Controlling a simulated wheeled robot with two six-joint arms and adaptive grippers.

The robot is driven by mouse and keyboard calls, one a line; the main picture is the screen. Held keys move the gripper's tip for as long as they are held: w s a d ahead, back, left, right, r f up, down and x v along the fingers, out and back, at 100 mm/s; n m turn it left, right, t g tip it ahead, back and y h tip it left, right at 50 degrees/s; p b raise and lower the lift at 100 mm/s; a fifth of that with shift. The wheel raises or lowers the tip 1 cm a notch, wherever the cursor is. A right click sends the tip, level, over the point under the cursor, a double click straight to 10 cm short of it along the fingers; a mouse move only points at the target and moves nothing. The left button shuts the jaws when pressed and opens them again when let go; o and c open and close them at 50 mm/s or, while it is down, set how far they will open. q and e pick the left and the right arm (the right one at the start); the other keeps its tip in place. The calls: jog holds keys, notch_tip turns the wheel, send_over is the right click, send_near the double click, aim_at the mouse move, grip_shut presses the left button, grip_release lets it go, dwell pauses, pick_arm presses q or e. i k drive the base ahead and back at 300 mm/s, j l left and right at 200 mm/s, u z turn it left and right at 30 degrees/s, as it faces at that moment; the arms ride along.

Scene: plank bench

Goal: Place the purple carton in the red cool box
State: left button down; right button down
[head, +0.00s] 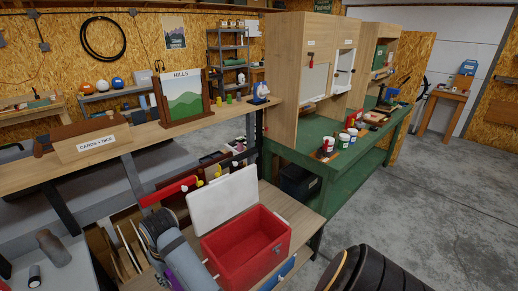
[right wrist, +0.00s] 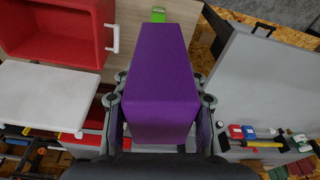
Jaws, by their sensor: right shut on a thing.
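The purple carton (right wrist: 160,70) is held between the fingers of my right gripper (right wrist: 162,95) in the right wrist view. In the head view only a small purple part of the carton (head: 170,283) shows at the bottom edge, beside my right gripper (head: 163,272). The red cool box (head: 237,264) stands open on the wooden bench, to the right of the carton, with its white lid (head: 222,198) tipped back. The cool box (right wrist: 55,30) and lid (right wrist: 45,95) also show left of the carton in the right wrist view. My left gripper is not in view.
A long shelf with a "cards + dice" box (head: 92,148) and a framed "hills" picture (head: 183,100) runs behind. A green workbench (head: 300,143) with cups stands to the right. Concrete floor (head: 440,190) is free at the right.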

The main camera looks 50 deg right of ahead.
aim_at(247, 249)
jog(key=i+l, duration=0.1)
jog(key=l, duration=0.25)
jog(key=l+z, duration=0.1)
jog(key=l, duration=0.3)
jog(key=i+l+z, duration=0.1)
jog(key=l, duration=0.25)
jog(key=i+l, duration=0.15)
jog(key=l, duration=0.2)
jog(key=i+l+z, duration=0.1)
jog(key=l, duration=0.25)
jog(key=i+l, duration=0.1)
jog(key=i, duration=0.15)
jog(key=z, duration=0.05)
